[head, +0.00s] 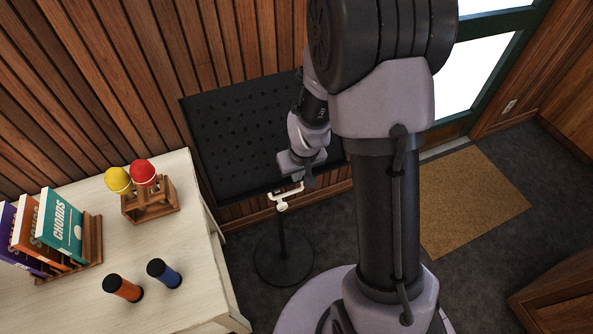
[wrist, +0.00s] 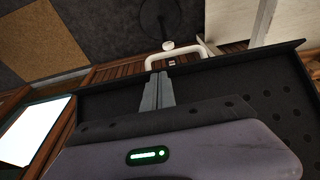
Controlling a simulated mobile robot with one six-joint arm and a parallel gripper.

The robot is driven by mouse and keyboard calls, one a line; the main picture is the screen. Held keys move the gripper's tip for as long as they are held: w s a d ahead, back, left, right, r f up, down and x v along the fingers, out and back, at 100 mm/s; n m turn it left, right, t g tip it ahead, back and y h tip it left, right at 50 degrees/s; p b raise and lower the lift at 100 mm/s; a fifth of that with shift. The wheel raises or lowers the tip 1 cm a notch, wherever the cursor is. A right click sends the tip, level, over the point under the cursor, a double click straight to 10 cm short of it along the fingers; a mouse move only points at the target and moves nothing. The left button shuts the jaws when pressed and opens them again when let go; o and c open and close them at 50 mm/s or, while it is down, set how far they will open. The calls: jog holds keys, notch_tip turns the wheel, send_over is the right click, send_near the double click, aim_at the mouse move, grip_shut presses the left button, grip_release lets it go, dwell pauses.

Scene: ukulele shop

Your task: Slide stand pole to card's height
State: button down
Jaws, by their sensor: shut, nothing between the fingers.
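A black music stand has a tilted, perforated desk (head: 235,130), a dark pole (head: 281,228) and a round floor base (head: 270,262). A white U-shaped handle with a knob (head: 282,205) sits at the desk's lower edge; it also shows in the wrist view (wrist: 188,53). My gripper (head: 308,182) is at that edge, by the handle's right end. In the wrist view my gripper's grey fingers (wrist: 158,76) are together and empty, close to the handle; I cannot tell whether they touch. I cannot make out a height card for certain.
A pale counter (head: 200,260) at left holds books (head: 62,225), a rack with red and yellow shakers (head: 143,172), and orange and blue cylinders (head: 163,273). A slatted wall stands behind. Carpet and a tan mat (head: 470,200) lie clear at right.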

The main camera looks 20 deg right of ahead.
notch_tip(320, 180, down, 12)
jog(key=b, duration=1.2)
jog(key=shift+s, duration=0.2)
notch_tip(320, 180, up, 14)
jog(key=p, duration=0.6)
jog(key=shift+s+p, duration=0.1)
jog(key=shift+p, duration=0.2)
